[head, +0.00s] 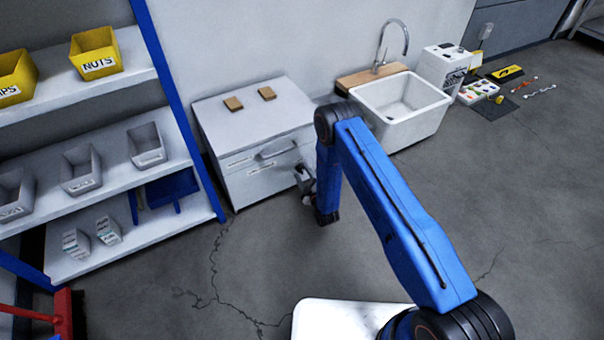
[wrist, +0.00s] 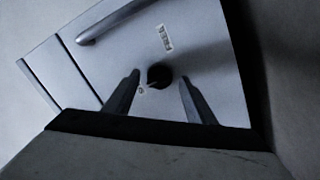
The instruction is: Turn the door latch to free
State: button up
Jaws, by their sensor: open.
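A white cabinet (head: 238,187) stands against the wall in the head view, with a bar handle (head: 277,149) on its front. The wrist view shows the cabinet front (wrist: 205,60) close up, tilted. A small dark round latch knob (wrist: 159,75) sits on it with small label marks beside it. My gripper (wrist: 157,88) is open, with one finger on each side of the knob and a gap to both. Whether the fingertips reach the front's surface I cannot tell. In the head view my gripper (head: 303,178) is at the cabinet's right side, and my arm hides the knob.
A shelf rack (head: 90,195) with bins stands left of the cabinet. A white sink (head: 405,108) stands to the right. Two tan blocks (head: 250,98) lie on the cabinet top. The grey floor (head: 500,190) on the right is mostly open.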

jog(key=shift+w+a, duration=0.15)
jog(key=shift+w, duration=0.1)
jog(key=c, duration=1)
